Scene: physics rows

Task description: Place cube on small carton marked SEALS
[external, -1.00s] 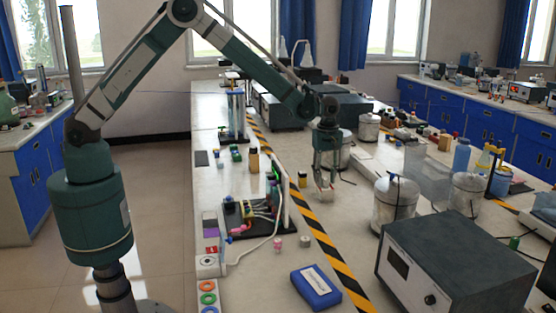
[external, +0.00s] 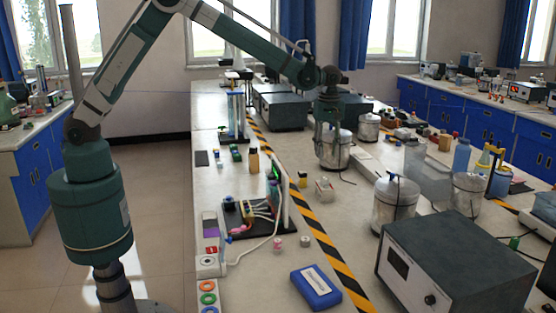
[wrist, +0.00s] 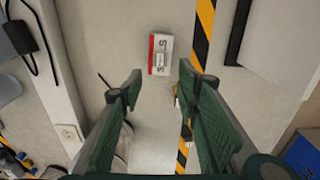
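The small carton (wrist: 153,67) is white with a red end band and dark lettering. It lies flat on the bench beyond my fingertips in the wrist view. A small pale block, apparently the cube (wrist: 160,60), sits on its top face and covers part of the lettering. The carton also shows in the external view (external: 325,194), where the cube is too small to make out clearly. My gripper (wrist: 161,82) is open, with nothing between its fingers. In the external view my gripper (external: 329,150) hangs above the carton, clear of it.
A yellow-black striped tape (external: 322,240) runs along the bench beside the carton. A silver canister (external: 334,155) stands behind my gripper, and another (external: 396,205) is to the right. A grey instrument box (external: 455,265) and a blue box (external: 316,288) are nearer the camera.

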